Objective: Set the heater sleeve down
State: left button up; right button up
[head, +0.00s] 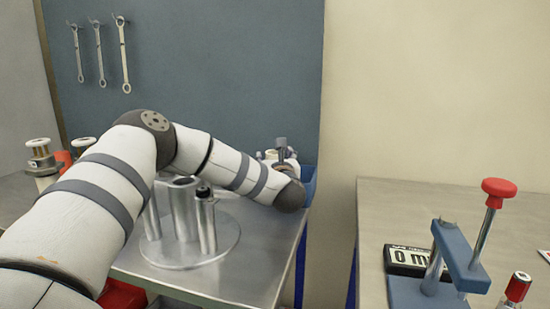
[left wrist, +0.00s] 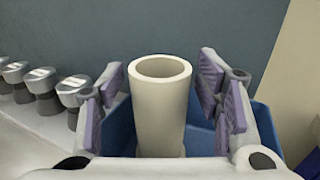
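A cream, hollow, open-topped tube (left wrist: 160,112), which looks like the heater sleeve, stands upright between the fingers of my left gripper (left wrist: 161,88) in the left wrist view. The purple finger pads are spread on both sides of it. A narrow gap shows between the tube and each pad, so the gripper looks open around it. The tube's lower end is hidden by the gripper body. In the head view my left arm reaches to the back right of the metal table (head: 190,287), and its wrist hides the fingers and the sleeve. My right gripper is not in view.
A blue bin (head: 309,186) sits at the table's back right; it also shows behind the tube in the left wrist view (left wrist: 262,122). A round metal stand (head: 190,255) with upright cylinders is below my forearm. A blue press (head: 458,258) stands on the right table.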

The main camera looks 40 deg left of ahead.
pick_arm(q)
jog(key=shift+d+r, duration=0.1)
jog(key=shift+r, duration=0.25)
jog(key=p+v, duration=0.1)
jog(key=v, duration=1.1)
jog(key=shift+f, duration=0.15)
jog(key=shift+f, duration=0.1)
